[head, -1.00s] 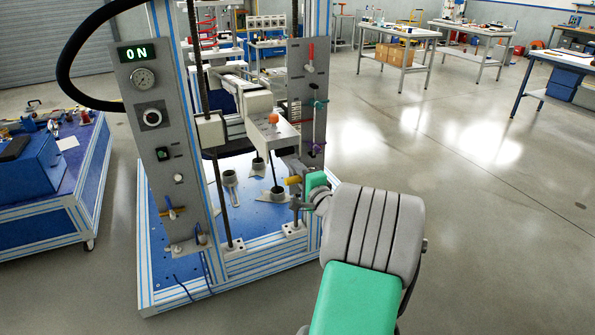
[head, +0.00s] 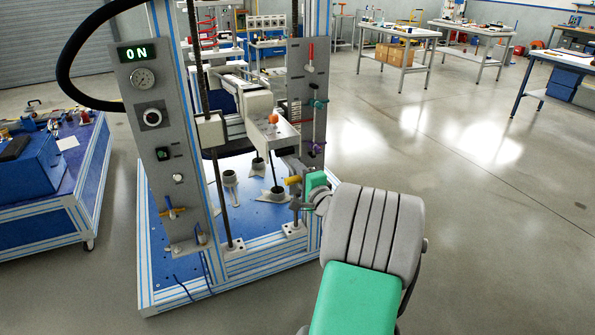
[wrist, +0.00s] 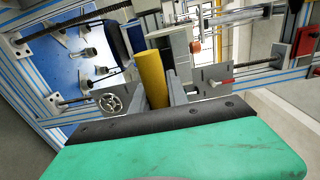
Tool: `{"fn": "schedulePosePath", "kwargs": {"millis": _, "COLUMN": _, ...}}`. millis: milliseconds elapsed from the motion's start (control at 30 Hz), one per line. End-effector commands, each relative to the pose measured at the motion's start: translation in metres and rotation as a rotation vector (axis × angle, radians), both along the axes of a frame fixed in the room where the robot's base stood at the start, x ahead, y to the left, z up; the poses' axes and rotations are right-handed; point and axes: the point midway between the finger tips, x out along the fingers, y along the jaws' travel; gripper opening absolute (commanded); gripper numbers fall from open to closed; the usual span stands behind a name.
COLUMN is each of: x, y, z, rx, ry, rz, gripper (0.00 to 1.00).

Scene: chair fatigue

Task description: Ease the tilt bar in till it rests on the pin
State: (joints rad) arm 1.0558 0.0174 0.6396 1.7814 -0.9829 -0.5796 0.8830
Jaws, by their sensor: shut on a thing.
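A yellow bar (wrist: 152,78), which I take as the tilt bar, stands between the grey fingers of my gripper (wrist: 157,92) in the wrist view. The fingers are shut on it. In the head view its yellow end (head: 292,180) shows just left of my gripper (head: 303,187), at the right front of the test frame (head: 320,190). My arm hides much of the gripper there. I cannot make out the pin, or whether the bar touches it.
A white carriage block (head: 273,137) with an orange knob (head: 273,120) is close above the bar. The right upright panel (head: 300,75) carries a red lever and teal and purple knobs. A blue workbench (head: 85,190) stands left.

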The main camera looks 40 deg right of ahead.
Motion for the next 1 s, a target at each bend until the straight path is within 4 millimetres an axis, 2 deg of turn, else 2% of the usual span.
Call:
{"fn": "schedulePosePath", "kwargs": {"millis": 400, "x": 0.002, "y": 0.0, "z": -0.001, "rx": 0.001, "ry": 0.001, "rz": 0.001, "gripper": 0.0}}
{"fn": "schedulePosePath", "kwargs": {"millis": 467, "x": 0.009, "y": -0.002, "z": 0.0, "rx": 0.001, "ry": 0.002, "rz": 0.002, "gripper": 0.0}}
{"fn": "schedulePosePath", "kwargs": {"millis": 733, "x": 0.057, "y": -0.016, "z": -0.001, "rx": -0.001, "ry": 0.001, "rz": 0.002, "gripper": 0.0}}
{"fn": "schedulePosePath", "kwargs": {"millis": 833, "x": 0.064, "y": -0.018, "z": 0.0, "rx": 0.0, "ry": 0.001, "rz": 0.001, "gripper": 0.0}}
{"fn": "schedulePosePath", "kwargs": {"millis": 1000, "x": 0.064, "y": -0.019, "z": -0.001, "rx": 0.001, "ry": 0.001, "rz": 0.0, "gripper": 0.0}}
